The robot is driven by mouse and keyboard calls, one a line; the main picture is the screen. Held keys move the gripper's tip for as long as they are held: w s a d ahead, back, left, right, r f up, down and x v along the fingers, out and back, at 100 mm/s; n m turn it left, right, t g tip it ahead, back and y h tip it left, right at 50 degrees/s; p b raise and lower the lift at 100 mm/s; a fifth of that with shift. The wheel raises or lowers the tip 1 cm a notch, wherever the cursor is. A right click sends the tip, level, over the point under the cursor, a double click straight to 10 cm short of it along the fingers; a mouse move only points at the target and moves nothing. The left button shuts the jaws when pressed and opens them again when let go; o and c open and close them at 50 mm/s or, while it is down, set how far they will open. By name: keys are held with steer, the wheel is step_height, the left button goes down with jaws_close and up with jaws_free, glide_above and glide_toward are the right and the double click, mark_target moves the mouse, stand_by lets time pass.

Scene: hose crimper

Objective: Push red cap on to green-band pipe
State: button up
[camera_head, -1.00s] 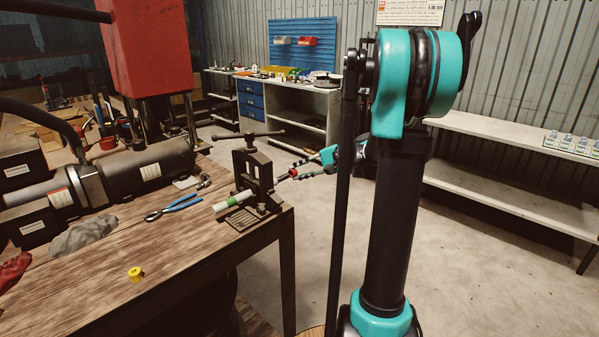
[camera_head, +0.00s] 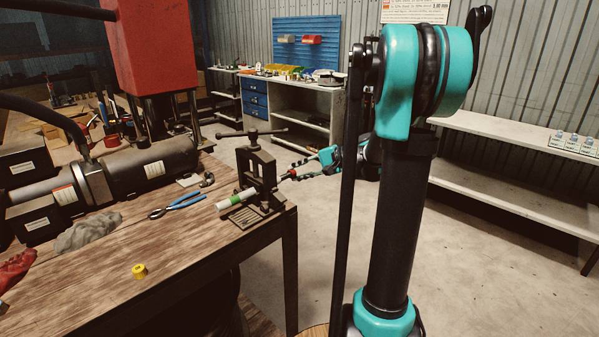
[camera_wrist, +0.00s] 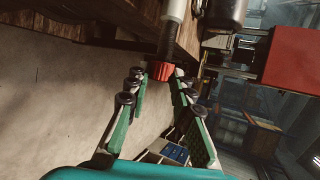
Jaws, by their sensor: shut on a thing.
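A white pipe with a green band (camera_head: 237,198) is clamped in a dark bench vise (camera_head: 256,172) at the table's right corner. My gripper (camera_head: 294,172) is at the right side of the vise, partly behind my own arm. It is shut on the red cap (camera_wrist: 161,71), which sits between the fingertips in the wrist view. In that view the cap lines up with a dark section below the white pipe (camera_wrist: 174,12). The cap is at or very near the end of this section; I cannot tell how far it is on.
A yellow cap (camera_head: 139,271), blue-handled pliers (camera_head: 180,205) and a grey cloth (camera_head: 88,232) lie on the wooden table (camera_head: 110,290). A large black cylinder machine (camera_head: 150,165) stands at the left. The floor right of the table is clear.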

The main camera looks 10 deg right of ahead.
steer(key=shift+s+a, duration=0.2)
steer(key=o, duration=0.8)
steer(key=v, duration=1.2)
steer(key=shift+a+r, duration=0.1)
steer(key=s+a+f+n+g+h, duration=0.2)
steer(key=s+a+f+n+h, duration=0.35)
steer(key=s+f, duration=0.75)
steer(key=s+d+f+n+h, duration=0.1)
steer(key=s+f+n+h, duration=0.1)
steer(key=s+f+h, duration=0.3)
steer(key=s+f, duration=0.4)
steer(key=shift+s+d+n+h, duration=0.2)
steer(key=shift+d+n+h, duration=0.15)
